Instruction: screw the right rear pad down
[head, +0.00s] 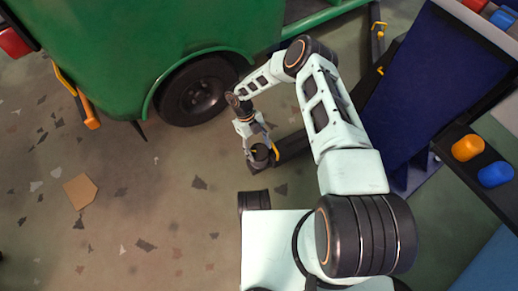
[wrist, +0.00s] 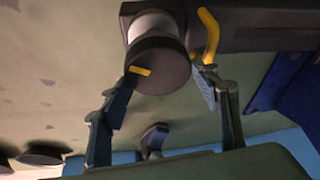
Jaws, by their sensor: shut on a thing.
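The right rear pad (head: 259,154) is a dark round pad at the end of a dark lift arm (head: 292,146), low beside the green rickshaw's wheel. In the wrist view the pad (wrist: 160,66) is a black disc with a yellow mark, and a pale stem (wrist: 153,26) shows between it and the arm. A yellow curved bar (wrist: 209,36) is beside it. My gripper (head: 257,143) reaches the pad from above. In the wrist view my gripper (wrist: 166,80) has one finger on either side of the pad, shut on it. The pad's far side is hidden.
The green rickshaw (head: 150,45) with its black wheel (head: 196,91) stands close on the left. A blue panel (head: 405,95) is on the right, near a dark shelf with an orange cylinder (head: 467,148) and a blue cylinder (head: 495,174). The floor at left is mostly open.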

